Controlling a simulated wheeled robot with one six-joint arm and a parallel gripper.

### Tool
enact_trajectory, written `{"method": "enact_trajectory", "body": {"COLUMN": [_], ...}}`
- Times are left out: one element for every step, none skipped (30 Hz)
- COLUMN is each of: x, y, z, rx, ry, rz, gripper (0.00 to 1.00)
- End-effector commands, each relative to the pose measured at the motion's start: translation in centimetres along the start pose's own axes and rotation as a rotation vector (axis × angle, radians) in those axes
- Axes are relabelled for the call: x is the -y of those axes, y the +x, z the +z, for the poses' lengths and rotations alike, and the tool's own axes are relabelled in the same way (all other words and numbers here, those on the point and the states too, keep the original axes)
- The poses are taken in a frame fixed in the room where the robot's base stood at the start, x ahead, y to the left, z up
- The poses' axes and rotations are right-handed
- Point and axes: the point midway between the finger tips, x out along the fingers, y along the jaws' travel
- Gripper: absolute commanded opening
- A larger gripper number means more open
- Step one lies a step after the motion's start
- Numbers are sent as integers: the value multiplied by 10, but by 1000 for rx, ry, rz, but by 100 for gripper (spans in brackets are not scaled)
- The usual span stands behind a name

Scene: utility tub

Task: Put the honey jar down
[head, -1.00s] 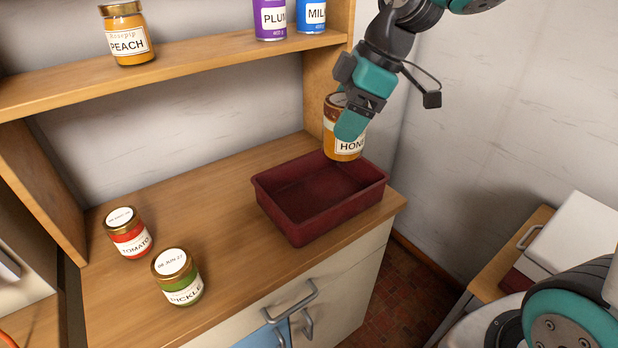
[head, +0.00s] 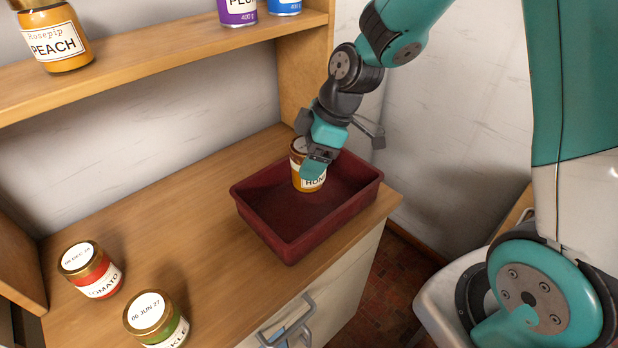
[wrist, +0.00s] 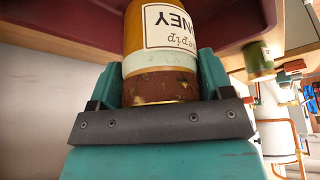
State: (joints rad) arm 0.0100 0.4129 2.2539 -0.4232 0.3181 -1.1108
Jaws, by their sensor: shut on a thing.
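The honey jar (head: 309,183) is amber with a white label and is upright inside the walls of the dark red tub (head: 287,247). My gripper (head: 313,165) is shut on the jar near its top. In the wrist view the jar (wrist: 160,38) sits between the two teal fingers (wrist: 160,85), its label upside down in the picture. The tub's red wall (wrist: 75,22) shows behind it. I cannot tell whether the jar's base touches the tub floor. The rest of the tub floor looks empty.
A tomato jar (head: 92,270) and a pickle jar (head: 156,318) stand on the wooden counter (head: 190,225) at the left. A shelf (head: 150,63) above holds a peach jar (head: 52,38), a purple tin (head: 237,10) and a blue tin (head: 284,5).

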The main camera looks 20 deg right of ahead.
Motion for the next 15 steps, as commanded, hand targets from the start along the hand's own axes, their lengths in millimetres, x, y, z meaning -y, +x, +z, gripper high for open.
{"method": "enact_trajectory", "body": {"x": [1,0,0,0,0,-1,-1,0,0,0,0,0,0,0,-1], "y": [8,12,16,19,21,23,25,28,33,37,42,47,50,53,55], "z": [4,6,8,9,10,11,12,14,16,18,20,22,24,25,26], "rx": [1,0,-1,-1,-2,-2,-2,-1,-1,-1,-1,-1,-1,-1,-1], "ry": [2,2,1,1,1,1,1,3,4,4,4,3,4,4,3], "rz": [-3,-2,0,-1,1,2,2,0,0,-1,-2,-1,-1,0,1], "gripper": [35,35,35,35,35,35,35,35,35,35,35,35,35,35,35]}}
